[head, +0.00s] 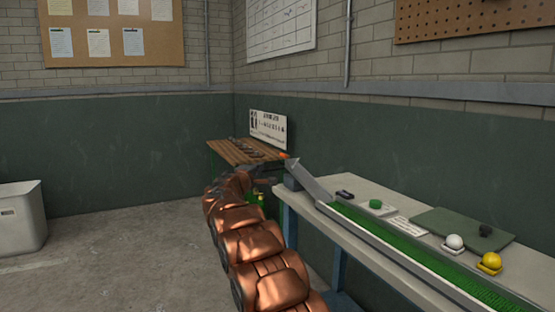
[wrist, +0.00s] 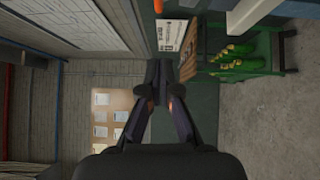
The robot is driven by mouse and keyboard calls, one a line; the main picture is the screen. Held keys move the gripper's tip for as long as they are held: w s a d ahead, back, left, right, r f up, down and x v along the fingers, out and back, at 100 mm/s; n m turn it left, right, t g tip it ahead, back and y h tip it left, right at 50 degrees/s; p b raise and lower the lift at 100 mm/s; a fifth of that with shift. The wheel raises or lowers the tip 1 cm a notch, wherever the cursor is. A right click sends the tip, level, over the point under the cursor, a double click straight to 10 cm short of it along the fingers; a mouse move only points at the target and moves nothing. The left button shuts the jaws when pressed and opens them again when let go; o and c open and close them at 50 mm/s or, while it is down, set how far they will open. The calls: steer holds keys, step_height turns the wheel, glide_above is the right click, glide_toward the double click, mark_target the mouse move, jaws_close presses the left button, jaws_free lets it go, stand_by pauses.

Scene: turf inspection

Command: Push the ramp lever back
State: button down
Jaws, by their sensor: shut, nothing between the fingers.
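The grey sloped ramp (head: 312,182) stands at the far left end of the long bench, at the head of a green turf strip (head: 400,240). A small orange tip (head: 284,156), perhaps the lever's knob, shows just left of the ramp's top. An orange piece (wrist: 158,6) also shows at the top edge of the wrist view. My gripper (head: 276,172) is near the orange tip in the head view; I cannot tell whether they touch. In the wrist view my gripper (wrist: 159,72) has its fingers together with nothing between them. The lever's shaft cannot be made out.
The bench (head: 300,200) holds a green puck (head: 375,203), a white ball (head: 454,241), a yellow ball (head: 491,260) and a dark green mat (head: 470,224). A wooden slatted rack (head: 225,150) stands behind my gripper. A pale bin (head: 20,220) is at left; the floor between is clear.

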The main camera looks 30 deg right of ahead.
steer(key=shift+p+x, duration=0.75)
steer(key=shift+x, duration=1.2)
steer(key=p, duration=0.6)
glide_toward(281, 154)
steer(key=shift+f+x, duration=0.1)
steer(key=shift+x, duration=1.4)
steer(key=shift+f+x, duration=0.15)
steer(key=shift+x, duration=1.35)
steer(key=shift+w+a+r+b, duration=0.1)
steer(key=shift+b, duration=0.25)
steer(key=shift+d, duration=0.3)
steer(key=shift+r+m, duration=0.15)
steer(key=shift+m, duration=0.15)
